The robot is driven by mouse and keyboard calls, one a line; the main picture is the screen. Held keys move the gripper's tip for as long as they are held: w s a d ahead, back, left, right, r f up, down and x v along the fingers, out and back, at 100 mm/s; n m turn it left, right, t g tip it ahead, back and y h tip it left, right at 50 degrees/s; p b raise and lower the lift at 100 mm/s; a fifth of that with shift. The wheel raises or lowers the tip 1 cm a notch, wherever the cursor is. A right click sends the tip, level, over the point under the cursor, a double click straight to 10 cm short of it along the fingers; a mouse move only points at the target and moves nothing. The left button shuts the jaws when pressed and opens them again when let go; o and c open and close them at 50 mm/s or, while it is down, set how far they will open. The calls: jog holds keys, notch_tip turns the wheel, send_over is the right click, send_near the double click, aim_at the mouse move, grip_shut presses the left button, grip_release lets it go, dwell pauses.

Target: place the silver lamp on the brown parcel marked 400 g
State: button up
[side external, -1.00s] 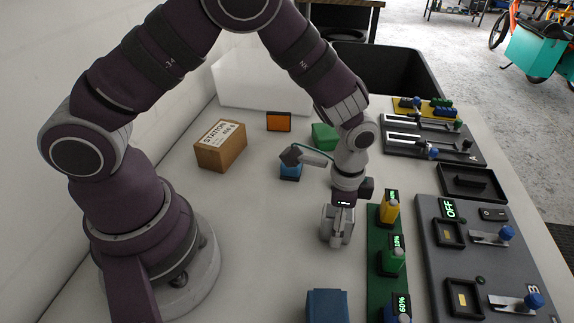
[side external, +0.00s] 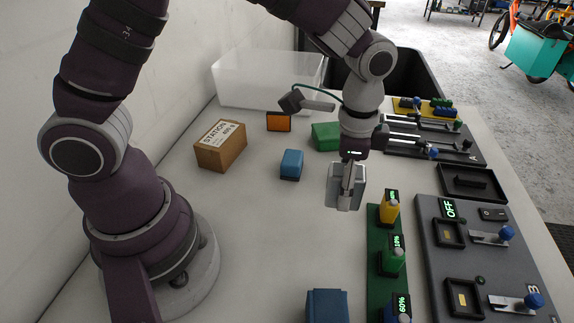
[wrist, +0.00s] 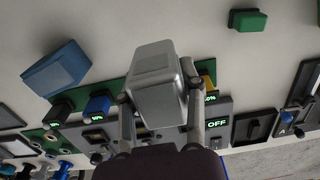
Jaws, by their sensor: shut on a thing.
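The silver lamp (wrist: 155,85) is a grey metallic block between my two fingers in the wrist view. In the side view my gripper (side external: 347,190) is shut on it and holds it above the table, beside the green slider board. The lamp (side external: 335,186) shows there partly behind the fingers. The brown parcel (side external: 220,146), labelled "STATION 400 g", sits upright on the table at the left, near my arm's base, with nothing on top. My gripper is well to the right of the parcel.
A clear bin (side external: 268,80) is behind. A larger blue block (side external: 327,305) is in front. Control panels (side external: 470,245) fill the right side.

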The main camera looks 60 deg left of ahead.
jog(key=w+a+r+n, duration=0.25)
jog(key=a+n, duration=0.25)
jog(key=a, duration=0.4)
jog(key=r+n, duration=0.1)
jog(key=n, duration=1.2)
send_over(220, 133)
jog(key=shift+s, duration=0.1)
notch_tip(220, 133, down, 6)
jog(key=shift+r, duration=0.1)
jog(key=o, duration=1.2)
jog(key=shift+c, duration=0.2)
